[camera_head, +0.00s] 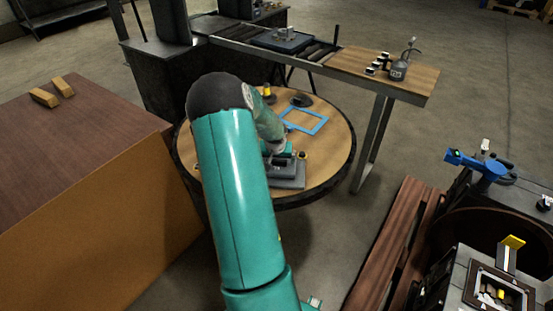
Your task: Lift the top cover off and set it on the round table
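The round table (338,150) has a wooden top and a dark rim and stands in the middle of the view. A grey cover-like plate (290,181) with a dark raised part lies at or just over the table's near right part; I cannot tell if it rests fully on the top. My gripper (279,158) is right at this plate's raised part. Its fingers are small and partly hidden by my teal arm, so I cannot see whether they are shut. At the lower right a grey engine housing (455,293) shows an open rectangular top with parts inside.
On the round table are a blue rectangular frame (304,121), a dark round piece (301,100) and a yellow-topped item (267,91). A brown crate (80,150) stands left. Wooden slats (395,240) lie right.

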